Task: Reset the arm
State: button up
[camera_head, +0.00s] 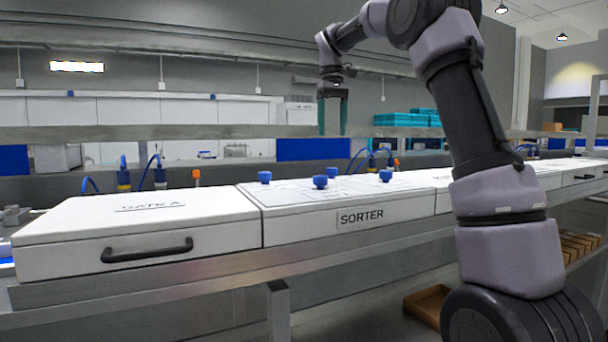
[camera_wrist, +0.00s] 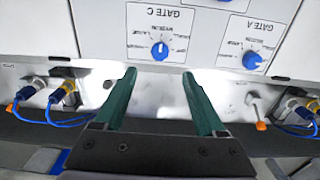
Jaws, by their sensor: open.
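My gripper (camera_head: 333,115) is in the air above the back of the white machine line, pointing down, with its two teal fingers apart and nothing between them. In the wrist view my gripper (camera_wrist: 160,92) is open too, its fingers reaching toward the panel edge. The white SORTER box (camera_head: 345,205) with blue knobs stands below it in the head view. In the wrist view a blue dial under the GATE C label (camera_wrist: 160,50) and one under the GATE A label (camera_wrist: 252,59) lie beyond the fingertips, apart from them.
A white box marked GATE A (camera_head: 140,225) with a black handle (camera_head: 147,250) stands at the left. Blue cables (camera_wrist: 62,108) and connectors run along the back edge. A grey rail (camera_head: 200,132) crosses behind. Teal crates (camera_head: 402,119) stand further back. A brown tray (camera_head: 427,305) lies below.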

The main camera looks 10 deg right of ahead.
jog(key=s+d+r+m+t, duration=0.1)
jog(key=s+d+t, duration=0.15)
jog(key=s, duration=0.55)
jog(key=s+d+f+m+t+y, duration=0.1)
jog(key=s+f, duration=0.4)
jog(key=s, duration=0.6)
jog(key=s+d+f+m+t+y, duration=0.1)
jog(key=s+f+m, duration=0.4)
jog(key=s, duration=0.6)
jog(key=d+f+t, duration=0.1)
jog(key=t, duration=0.1)
jog(key=shift+d+f+m+t, duration=0.15)
jog(key=shift+f+m+t, duration=0.05)
jog(key=shift+m+t, duration=0.2)
jog(key=shift+s, duration=0.1)
